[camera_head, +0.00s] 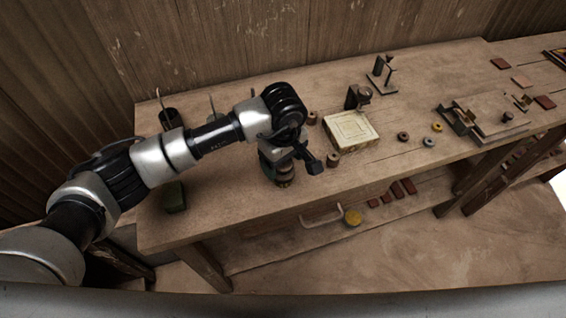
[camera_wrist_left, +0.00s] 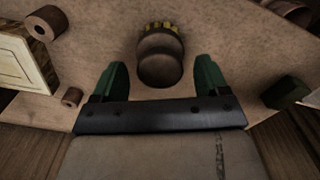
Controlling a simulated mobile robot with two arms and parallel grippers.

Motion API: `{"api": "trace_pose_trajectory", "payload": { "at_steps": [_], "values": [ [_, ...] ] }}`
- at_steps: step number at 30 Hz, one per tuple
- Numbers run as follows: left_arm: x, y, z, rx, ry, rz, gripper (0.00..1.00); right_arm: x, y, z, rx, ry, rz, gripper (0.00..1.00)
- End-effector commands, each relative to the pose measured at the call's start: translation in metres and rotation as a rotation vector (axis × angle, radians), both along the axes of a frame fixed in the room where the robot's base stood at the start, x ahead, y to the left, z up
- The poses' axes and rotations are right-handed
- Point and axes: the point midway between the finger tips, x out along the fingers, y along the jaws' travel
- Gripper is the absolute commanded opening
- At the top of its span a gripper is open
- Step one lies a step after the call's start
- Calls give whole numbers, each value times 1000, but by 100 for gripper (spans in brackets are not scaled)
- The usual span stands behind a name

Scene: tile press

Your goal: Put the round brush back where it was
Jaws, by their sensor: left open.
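The round brush (camera_wrist_left: 160,62) shows in the left wrist view as a dark rounded knob with a fringe of yellow bristles at its far edge. It stands on the wooden bench. In the head view the brush (camera_head: 285,176) is partly hidden under my left gripper (camera_head: 290,163). In the wrist view the green fingers of my left gripper (camera_wrist_left: 161,78) are spread wide to the left and right of the brush. A gap shows on each side, so the gripper is open and holds nothing. My right gripper is in neither view.
A pale square tile block (camera_head: 350,131) lies right of the brush, with small brown rings (camera_head: 333,159) near it. A dark green block (camera_head: 174,196) lies at the bench's left end. A press-like metal fixture (camera_head: 490,115) stands farther right. The front of the bench top (camera_head: 230,220) is clear.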

Motion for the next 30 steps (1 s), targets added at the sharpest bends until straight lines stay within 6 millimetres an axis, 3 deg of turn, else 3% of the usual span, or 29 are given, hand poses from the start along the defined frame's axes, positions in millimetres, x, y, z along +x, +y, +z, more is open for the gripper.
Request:
{"api": "trace_pose_trajectory", "payload": {
  "at_steps": [9,15,30],
  "values": [
    [1,0,67,-1,-7,0,75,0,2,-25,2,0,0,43],
    [0,0,96,0,-3,0,75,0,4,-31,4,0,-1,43],
    [0,0,105,0,0,0,75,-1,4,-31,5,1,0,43]
  ]
}}
